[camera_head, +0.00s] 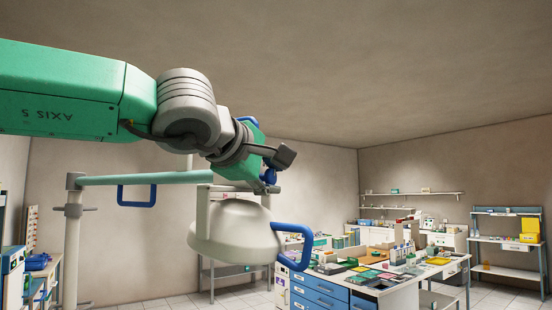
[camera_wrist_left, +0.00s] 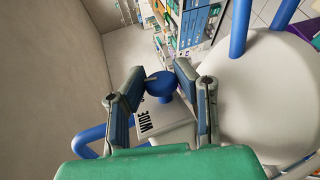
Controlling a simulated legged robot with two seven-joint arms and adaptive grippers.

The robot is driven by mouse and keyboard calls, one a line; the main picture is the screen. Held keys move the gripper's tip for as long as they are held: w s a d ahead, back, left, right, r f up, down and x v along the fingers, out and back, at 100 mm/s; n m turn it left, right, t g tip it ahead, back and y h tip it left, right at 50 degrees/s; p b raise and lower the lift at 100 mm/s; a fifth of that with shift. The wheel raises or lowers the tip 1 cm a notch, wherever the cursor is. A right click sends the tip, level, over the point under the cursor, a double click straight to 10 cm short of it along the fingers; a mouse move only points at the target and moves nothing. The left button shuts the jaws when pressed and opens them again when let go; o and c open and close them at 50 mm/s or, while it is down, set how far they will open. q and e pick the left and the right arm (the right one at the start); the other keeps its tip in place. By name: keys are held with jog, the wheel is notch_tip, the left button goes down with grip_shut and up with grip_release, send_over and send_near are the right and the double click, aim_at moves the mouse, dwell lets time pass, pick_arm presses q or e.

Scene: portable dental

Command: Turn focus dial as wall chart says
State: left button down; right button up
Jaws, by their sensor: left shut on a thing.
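A blue round focus dial (camera_wrist_left: 162,84) stands up from a pale housing (camera_wrist_left: 170,128) in the left wrist view. A black label reading "WIDE" (camera_wrist_left: 144,121) is printed on the housing beside it. My left gripper (camera_wrist_left: 161,76) has its two fingers on either side of the dial and is shut on it. In the head view my left gripper (camera_head: 270,176) is at the top of the white lamp head (camera_head: 232,232), where the dial is mostly hidden. The lamp head also fills the right of the wrist view (camera_wrist_left: 265,95). I cannot make out a wall chart. My right gripper is not in view.
The lamp hangs from a pale green arm (camera_head: 140,178) on a post (camera_head: 73,235). Blue handles (camera_head: 294,243) stick out close to my gripper. Behind is a bench with blue drawers (camera_head: 318,296) and many small items. Shelves (camera_head: 410,193) line the back wall.

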pick_arm(q)
jog(key=g, duration=0.1)
jog(key=g+y, duration=0.1)
jog(key=shift+w+f+g, duration=0.2)
jog(key=shift+f+g, duration=0.1)
jog(key=shift+f, duration=0.05)
jog(key=shift+a+g+y, duration=0.1)
jog(key=shift+g+y, duration=0.5)
jog(key=shift+g, duration=0.1)
jog(key=shift+f, duration=0.1)
